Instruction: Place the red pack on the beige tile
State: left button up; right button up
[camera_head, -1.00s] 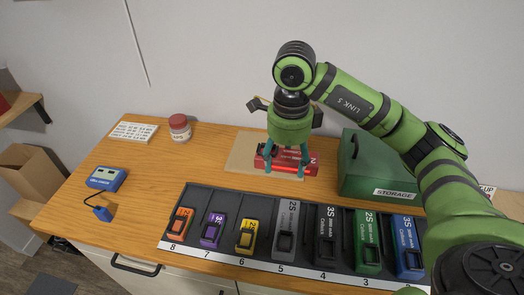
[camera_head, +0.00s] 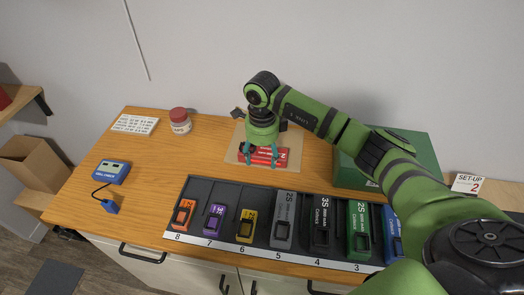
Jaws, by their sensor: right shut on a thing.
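The red pack (camera_head: 266,157) is over the beige tile (camera_head: 308,150) at the back middle of the table. It looks to be at or very near the tile's surface; I cannot tell whether it touches. My right gripper (camera_head: 262,156) points down with its teal fingers on both sides of the red pack, shut on it. The gripper hides part of the pack and part of the tile. My left gripper is not in view.
A black rack (camera_head: 180,235) with several packs in numbered slots runs along the table's front. A green storage box (camera_head: 415,145) stands right of the tile, partly behind my arm. A red-lidded jar (camera_head: 180,122), a white card (camera_head: 134,125) and a blue checker (camera_head: 111,172) are on the left.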

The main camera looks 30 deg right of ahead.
aim_at(262, 154)
jog(key=shift+f, duration=0.1)
jog(key=o, duration=1.4)
jog(key=shift+o, duration=0.2)
jog(key=shift+r, duration=0.3)
notch_tip(262, 154, up, 12)
jog(key=b, duration=0.3)
jog(key=shift+f+b, duration=0.15)
jog(key=shift+b, duration=0.25)
